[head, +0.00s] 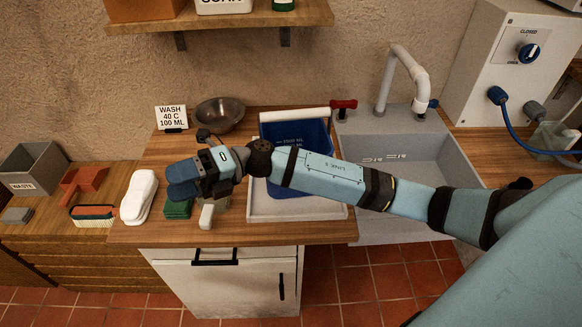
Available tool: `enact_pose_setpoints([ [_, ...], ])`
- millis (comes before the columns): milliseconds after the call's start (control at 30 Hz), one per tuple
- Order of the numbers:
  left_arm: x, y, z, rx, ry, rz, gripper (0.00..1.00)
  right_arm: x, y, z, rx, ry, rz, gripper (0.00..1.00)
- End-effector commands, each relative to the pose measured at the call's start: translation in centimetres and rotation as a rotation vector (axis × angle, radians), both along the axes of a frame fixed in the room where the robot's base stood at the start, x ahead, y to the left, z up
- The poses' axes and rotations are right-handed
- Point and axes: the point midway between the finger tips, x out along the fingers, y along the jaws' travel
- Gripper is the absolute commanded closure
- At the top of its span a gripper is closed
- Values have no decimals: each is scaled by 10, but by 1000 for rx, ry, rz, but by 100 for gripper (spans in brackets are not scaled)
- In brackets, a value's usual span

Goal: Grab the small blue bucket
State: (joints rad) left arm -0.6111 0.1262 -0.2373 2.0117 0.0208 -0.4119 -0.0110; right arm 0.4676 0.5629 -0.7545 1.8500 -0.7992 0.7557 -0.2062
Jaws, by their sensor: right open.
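The small blue bucket (318,133) stands in a white tray (328,212) on the wooden counter, left of the sink. It has marks inside and a white bar at its rim. My right arm crosses in front of it and hides its middle. My right gripper (176,180) is to the left of the bucket and points left, away from it. It is open, with nothing visible between its blue fingers. It is above the counter, near a green sponge (178,209). My left gripper is not in view.
A metal bowl (220,114) and a wash sign (172,117) stand at the back.

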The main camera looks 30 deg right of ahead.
Motion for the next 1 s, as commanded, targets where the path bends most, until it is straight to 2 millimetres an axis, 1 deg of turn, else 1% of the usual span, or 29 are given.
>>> enact_pose_setpoints([
  [33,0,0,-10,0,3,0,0,4,-5,-1,-90,-111,60,44],
  [167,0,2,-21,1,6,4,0,13,-27,-5,-334,-350,208,44],
  [267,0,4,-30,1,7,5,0,27,-57,-8,-540,-504,309,44],
  [367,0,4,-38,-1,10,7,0,44,-98,-6,-762,-624,397,44],
  [400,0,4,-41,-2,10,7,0,52,-116,-2,-852,-661,427,44],
  [467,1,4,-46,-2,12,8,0,64,-147,5,-992,-705,467,44],
  [500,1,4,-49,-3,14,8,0,71,-168,11,-1085,-726,490,44],
  [567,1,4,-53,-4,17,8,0,79,-200,24,-1218,-744,519,44],
  [600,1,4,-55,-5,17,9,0,84,-221,32,-1300,-748,533,44],
  [700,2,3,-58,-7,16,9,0,91,-264,55,-1469,-737,557,44],
  [800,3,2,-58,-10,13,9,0,92,-293,72,-1578,-715,568,44],
  [833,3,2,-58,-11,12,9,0,92,-299,75,-1600,-710,572,44],
  [933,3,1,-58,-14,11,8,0,92,-310,80,-1641,-697,577,44],
  [1000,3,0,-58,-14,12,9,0,92,-313,75,-1649,-693,579,44],
])
